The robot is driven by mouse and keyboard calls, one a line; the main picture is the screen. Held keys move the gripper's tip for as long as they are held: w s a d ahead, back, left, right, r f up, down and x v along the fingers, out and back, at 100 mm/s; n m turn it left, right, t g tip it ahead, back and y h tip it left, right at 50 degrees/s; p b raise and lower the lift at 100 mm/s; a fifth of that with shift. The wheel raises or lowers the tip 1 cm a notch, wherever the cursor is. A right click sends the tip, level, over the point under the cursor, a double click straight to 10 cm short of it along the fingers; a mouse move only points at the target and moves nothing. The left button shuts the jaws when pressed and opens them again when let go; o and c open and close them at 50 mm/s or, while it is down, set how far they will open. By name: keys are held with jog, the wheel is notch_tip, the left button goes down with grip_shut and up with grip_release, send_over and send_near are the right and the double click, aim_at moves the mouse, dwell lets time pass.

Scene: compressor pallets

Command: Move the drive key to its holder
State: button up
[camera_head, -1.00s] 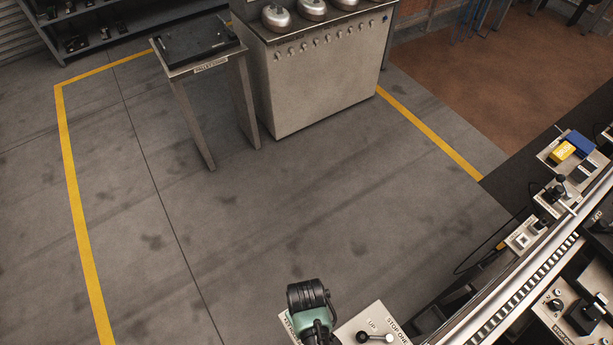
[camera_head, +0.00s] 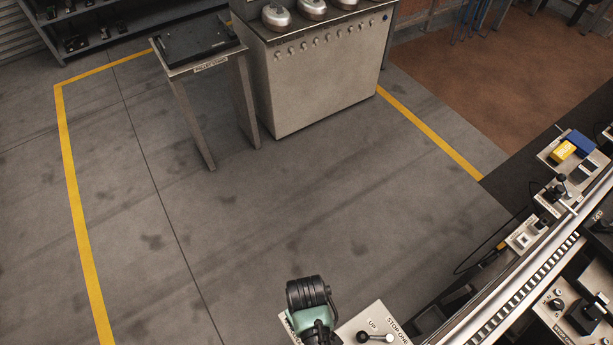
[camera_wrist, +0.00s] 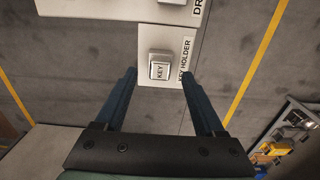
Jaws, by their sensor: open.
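In the wrist view, a small pale block marked KEY (camera_wrist: 159,70) stands on a light plate labelled KEY HOLDER (camera_wrist: 148,36). My gripper (camera_wrist: 158,74) is open, with its two dark blue fingers on the left and right of the block in the picture and visible gaps to it. Nothing is held between the fingers. Whether the fingertips are level with the block or above it cannot be told. In the head view my gripper and the key are not clearly visible.
A second plate (camera_wrist: 110,8), lettered DR, adjoins the holder plate. A panel with a lever marked UP and STOP ONE (camera_head: 380,328) is at the bottom of the head view. A conveyor rail (camera_head: 520,280) runs along the right. Open floor (camera_head: 300,220) fills the middle.

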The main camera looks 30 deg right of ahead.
notch_tip(320, 180, up, 10)
jog(key=shift+r+b, duration=0.25)
jog(key=shift+b, duration=0.05)
jog(key=shift+w, duration=0.1)
dwell(0.5)
